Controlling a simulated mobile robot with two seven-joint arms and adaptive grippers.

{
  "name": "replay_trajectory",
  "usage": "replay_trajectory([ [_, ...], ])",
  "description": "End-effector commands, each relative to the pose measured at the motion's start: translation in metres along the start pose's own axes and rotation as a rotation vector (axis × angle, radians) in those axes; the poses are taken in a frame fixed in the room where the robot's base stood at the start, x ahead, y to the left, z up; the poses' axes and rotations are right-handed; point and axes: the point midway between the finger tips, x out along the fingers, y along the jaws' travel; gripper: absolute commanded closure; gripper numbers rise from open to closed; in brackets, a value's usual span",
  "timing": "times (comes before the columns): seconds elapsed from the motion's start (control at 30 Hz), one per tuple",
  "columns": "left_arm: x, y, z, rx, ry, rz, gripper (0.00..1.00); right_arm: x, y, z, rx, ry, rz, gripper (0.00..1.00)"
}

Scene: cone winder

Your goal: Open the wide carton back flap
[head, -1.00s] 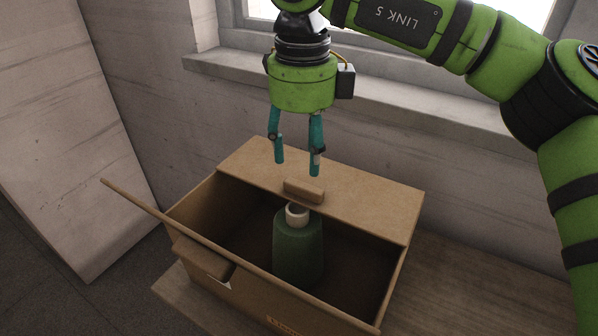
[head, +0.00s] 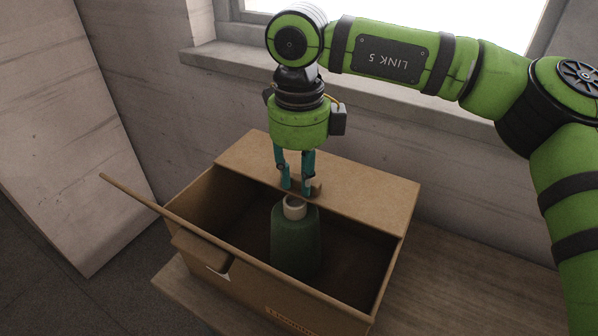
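The wide carton (head: 235,290) stands open-topped. Its back flap (head: 365,186) lies nearly level inward over the rear of the opening, with a small block-like tab (head: 317,187) near its front edge. My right gripper (head: 296,190) points down at this tab; its two teal fingers are a little apart and hide part of it. I cannot tell whether they press on the tab. A green cone with a pale top (head: 293,208) stands inside the carton, just in front of the fingers. My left gripper is not in view.
The carton rests on a wooden surface (head: 445,290), bare to its right. A wall with a window sill (head: 215,57) is close behind. A pale panel (head: 60,130) stands at left. My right arm spans the upper right.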

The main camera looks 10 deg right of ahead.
Motion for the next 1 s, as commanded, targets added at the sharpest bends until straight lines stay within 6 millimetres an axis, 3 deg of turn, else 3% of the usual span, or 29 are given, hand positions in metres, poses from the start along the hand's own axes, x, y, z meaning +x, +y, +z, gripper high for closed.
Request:
replay_trajectory([
  [0.27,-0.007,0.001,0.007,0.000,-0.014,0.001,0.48,-0.005,-0.001,0.000,0.002,0.000,0.028,1.00],
  [0.8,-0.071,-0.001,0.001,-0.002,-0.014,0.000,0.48,-0.045,-0.023,0.000,0.005,0.000,0.380,1.00],
  [1.0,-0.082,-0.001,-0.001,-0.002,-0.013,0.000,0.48,-0.054,-0.033,0.000,0.001,-0.001,0.375,1.00],
])
